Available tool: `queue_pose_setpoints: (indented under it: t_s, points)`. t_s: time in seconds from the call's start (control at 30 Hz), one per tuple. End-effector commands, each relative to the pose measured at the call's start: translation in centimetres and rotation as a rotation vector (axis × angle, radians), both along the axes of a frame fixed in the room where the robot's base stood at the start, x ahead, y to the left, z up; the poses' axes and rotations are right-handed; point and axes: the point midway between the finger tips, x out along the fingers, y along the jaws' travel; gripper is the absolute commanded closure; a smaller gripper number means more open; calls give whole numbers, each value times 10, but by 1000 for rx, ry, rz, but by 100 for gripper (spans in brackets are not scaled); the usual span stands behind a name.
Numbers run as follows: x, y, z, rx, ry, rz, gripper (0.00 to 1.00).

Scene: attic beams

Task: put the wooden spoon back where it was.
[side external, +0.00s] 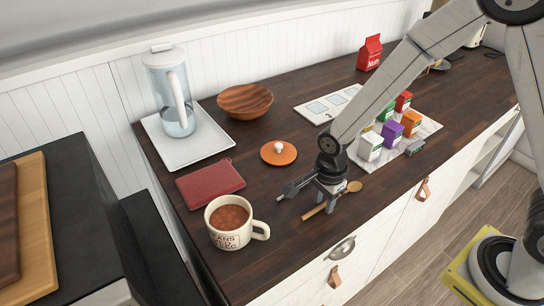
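The wooden spoon (311,213) lies on or just above the dark wooden counter near its front edge. Its bowl (355,186) points to the back right and its handle end to the front left. My gripper (328,205) points down over the middle of the spoon, with finger parts at the handle. The gripper hides the middle of the handle. I cannot tell whether the fingers are closed on it or whether the spoon touches the counter.
A mug of brown-red liquid (230,222) stands left of the gripper. A red book (210,183), orange lid (278,153), wooden bowl (245,100) and jug (171,95) on a white tray (190,150) lie behind. Several small cartons (392,134) stand right.

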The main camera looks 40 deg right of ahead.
Motion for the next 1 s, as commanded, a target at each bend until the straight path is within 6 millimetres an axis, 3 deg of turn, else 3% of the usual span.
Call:
queue_pose_setpoints:
  t_s: [0.57,1.0]
  points:
    - [0,0,7,0,-2,0,49]
    - [1,0,52,1,-5,0,49]
